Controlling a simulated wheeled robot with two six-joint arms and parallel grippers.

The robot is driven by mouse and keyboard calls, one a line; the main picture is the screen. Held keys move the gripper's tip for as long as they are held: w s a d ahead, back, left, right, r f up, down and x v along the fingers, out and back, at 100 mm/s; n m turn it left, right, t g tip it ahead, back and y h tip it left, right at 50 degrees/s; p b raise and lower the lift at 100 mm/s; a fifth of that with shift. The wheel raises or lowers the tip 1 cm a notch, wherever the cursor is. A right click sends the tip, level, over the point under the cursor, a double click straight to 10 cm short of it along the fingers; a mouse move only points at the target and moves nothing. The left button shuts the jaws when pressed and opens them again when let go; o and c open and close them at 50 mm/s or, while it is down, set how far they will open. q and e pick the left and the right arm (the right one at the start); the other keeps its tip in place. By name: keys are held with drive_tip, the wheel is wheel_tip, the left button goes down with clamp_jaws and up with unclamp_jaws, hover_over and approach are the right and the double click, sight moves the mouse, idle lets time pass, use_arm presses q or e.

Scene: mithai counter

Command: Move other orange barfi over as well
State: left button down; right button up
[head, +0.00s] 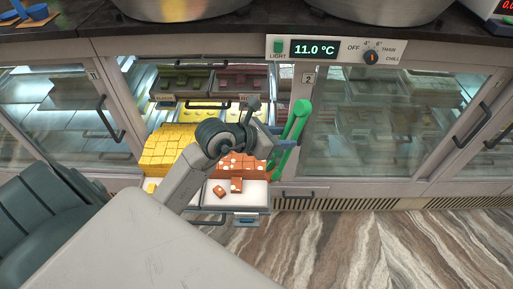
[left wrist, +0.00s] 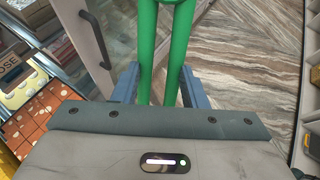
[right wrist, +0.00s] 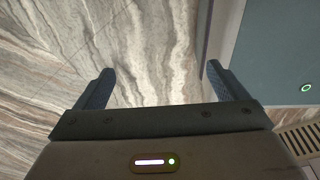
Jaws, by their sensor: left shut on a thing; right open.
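My left gripper (head: 282,143) is shut on green tongs (head: 296,122) and holds them at the right side of the open display drawer. The tongs also show between my left fingers (left wrist: 170,85) in the left wrist view. A block of orange barfi (head: 247,172) with white dots sits in the drawer, partly hidden by my left arm. Two orange pieces lie in front of it on white tray surface, one at the left (head: 219,192) and one at the right (head: 236,185). My right gripper (right wrist: 160,82) is open and empty above the marbled floor, out of the head view.
Yellow barfi (head: 168,148) fills the drawer's left side. Closed glass doors (head: 385,120) flank the opening. A control panel (head: 335,50) reading 11.0 °C is above. The dark counter top with steel bowls (head: 385,8) runs along the top. Floor (head: 340,250) in front is clear.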

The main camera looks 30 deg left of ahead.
drive_tip(key=shift+o, duration=0.3)
drive_tip(key=f+b, duration=0.1)
drive_tip(key=s+f+b, duration=0.1)
drive_tip(key=f, duration=0.1)
drive_tip(key=s+f+b, duration=0.1)
drive_tip(key=shift+f, duration=0.25)
use_arm(q)
drive_tip(key=w+a+f+b, duration=0.2)
drive_tip(key=a+f+b, duration=0.1)
drive_tip(key=a+f, duration=0.6)
drive_tip(key=shift+f, duration=0.85)
use_arm(e)
drive_tip(key=w+f, duration=0.1)
drive_tip(key=w+d+f, duration=0.1)
drive_tip(key=shift+w+d+f, duration=0.1)
drive_tip(key=shift+w+f, duration=0.25)
use_arm(q)
drive_tip(key=shift+w+b, duration=0.1)
drive_tip(key=shift+b, duration=0.2)
use_arm(e)
drive_tip(key=shift+s, duration=0.15)
